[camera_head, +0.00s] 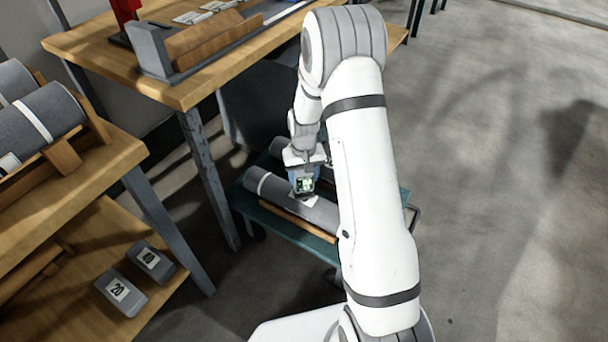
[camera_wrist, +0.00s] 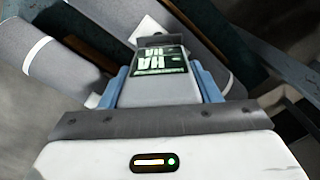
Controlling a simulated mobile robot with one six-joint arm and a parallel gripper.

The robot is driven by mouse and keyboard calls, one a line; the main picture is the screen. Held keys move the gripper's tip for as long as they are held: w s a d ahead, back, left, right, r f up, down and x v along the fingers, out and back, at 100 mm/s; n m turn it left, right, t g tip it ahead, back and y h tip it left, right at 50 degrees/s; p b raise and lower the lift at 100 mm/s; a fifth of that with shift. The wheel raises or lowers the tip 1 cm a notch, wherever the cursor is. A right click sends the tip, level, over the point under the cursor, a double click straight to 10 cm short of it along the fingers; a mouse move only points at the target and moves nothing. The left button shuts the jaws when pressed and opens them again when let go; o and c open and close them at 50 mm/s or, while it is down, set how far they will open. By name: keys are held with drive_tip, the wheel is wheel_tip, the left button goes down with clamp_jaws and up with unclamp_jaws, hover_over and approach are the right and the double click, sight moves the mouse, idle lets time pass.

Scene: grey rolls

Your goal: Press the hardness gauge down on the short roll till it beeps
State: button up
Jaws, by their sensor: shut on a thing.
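My gripper (camera_head: 303,172) is shut on the hardness gauge (camera_head: 304,186), a grey device with a lit green display. The gauge is over a grey roll (camera_head: 264,186) with a white band, which lies on a teal cart (camera_head: 243,203). In the wrist view the gauge (camera_wrist: 158,90) sits between my blue fingers, its far end at a grey roll (camera_wrist: 108,25). I cannot tell whether it touches the roll. A second grey roll (camera_head: 281,147) lies behind, partly hidden by my arm. Which roll is the short one is not clear.
A wooden bench (camera_head: 75,45) with a grey fixture (camera_head: 150,52) stands at the back left. More rolls (camera_head: 45,115) rest in a wooden rack at left. Blocks marked 20 (camera_head: 120,291) and 40 (camera_head: 151,261) sit on the lower shelf. The floor at right is clear.

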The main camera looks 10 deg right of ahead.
drive_tip(key=shift+f, duration=0.55)
idle(1.3)
drive_tip(key=shift+r+p, duration=2.2)
drive_tip(key=shift+r, duration=1.35)
drive_tip(key=shift+r, duration=0.35)
drive_tip(key=s+r+p, duration=0.2)
drive_tip(key=r+p, duration=0.8)
drive_tip(key=s+r+p, duration=0.3)
drive_tip(key=r+p, duration=0.8)
drive_tip(key=shift+a, duration=0.25)
